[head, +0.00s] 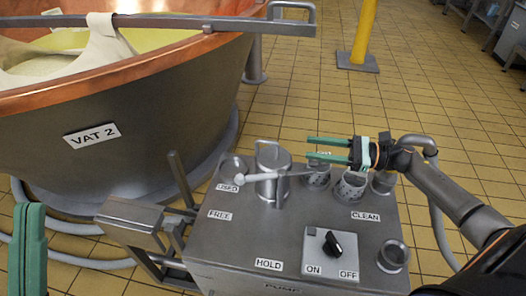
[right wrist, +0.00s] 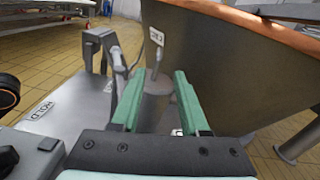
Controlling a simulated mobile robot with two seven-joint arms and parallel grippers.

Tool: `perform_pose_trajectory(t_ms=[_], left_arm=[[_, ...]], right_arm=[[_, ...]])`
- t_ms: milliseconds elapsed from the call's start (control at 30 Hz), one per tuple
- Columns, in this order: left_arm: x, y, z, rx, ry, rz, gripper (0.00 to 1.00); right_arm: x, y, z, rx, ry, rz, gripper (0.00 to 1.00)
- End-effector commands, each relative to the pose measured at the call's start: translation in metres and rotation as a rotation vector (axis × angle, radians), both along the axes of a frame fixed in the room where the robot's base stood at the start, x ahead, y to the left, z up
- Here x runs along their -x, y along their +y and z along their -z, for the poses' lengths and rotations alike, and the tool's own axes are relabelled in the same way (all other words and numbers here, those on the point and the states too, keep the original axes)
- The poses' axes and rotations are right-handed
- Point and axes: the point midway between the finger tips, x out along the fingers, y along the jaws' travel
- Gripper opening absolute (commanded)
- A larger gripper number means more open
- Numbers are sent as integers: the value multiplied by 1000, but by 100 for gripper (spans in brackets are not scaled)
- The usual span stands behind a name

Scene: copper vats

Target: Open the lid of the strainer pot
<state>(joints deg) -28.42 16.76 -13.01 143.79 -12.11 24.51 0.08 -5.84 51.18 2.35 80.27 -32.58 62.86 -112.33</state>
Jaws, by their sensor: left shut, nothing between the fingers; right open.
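The strainer pot (head: 270,188) is a grey metal cylinder on the top of a metal cart. Its lid (head: 272,156) is on, and a lever with a pale ball end (head: 239,179) crosses in front of it. My right gripper (head: 311,148) is open, to the right of the pot, with its green fingers pointing left towards the lid. In the right wrist view the pot (right wrist: 157,104) shows between and beyond the fingertips, apart from them. My left gripper (head: 28,250) is at the lower left edge, shut and empty, far from the pot.
Perforated strainer cups (head: 351,187) stand right of the pot near the CLEAN label; another cup (head: 232,168) is by USED. An ON/OFF switch (head: 331,244) is at the cart's front. The copper-rimmed vat (head: 150,130) stands left, close behind. A yellow post (head: 364,30) is further back.

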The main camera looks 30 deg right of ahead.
Motion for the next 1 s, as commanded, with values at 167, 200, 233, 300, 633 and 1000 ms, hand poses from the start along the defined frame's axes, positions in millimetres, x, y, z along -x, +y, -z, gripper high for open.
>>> perform_pose_trajectory(t_ms=[167,200,233,300,633,1000], left_arm=[[1,0,2,2,-1,4,0],[1,0,3,2,-1,4,0],[0,0,3,3,0,5,0],[0,-1,5,4,2,7,0],[0,-1,10,9,8,12,0],[0,-1,10,11,9,13,0]], right_arm=[[-12,17,-1,5,-10,-5,45],[-16,23,-1,4,-10,-7,45],[-20,28,-1,4,-10,-6,45],[-29,40,-2,3,-10,-6,45],[-64,87,-1,0,-5,-4,45],[-73,99,0,2,-2,-2,45]])
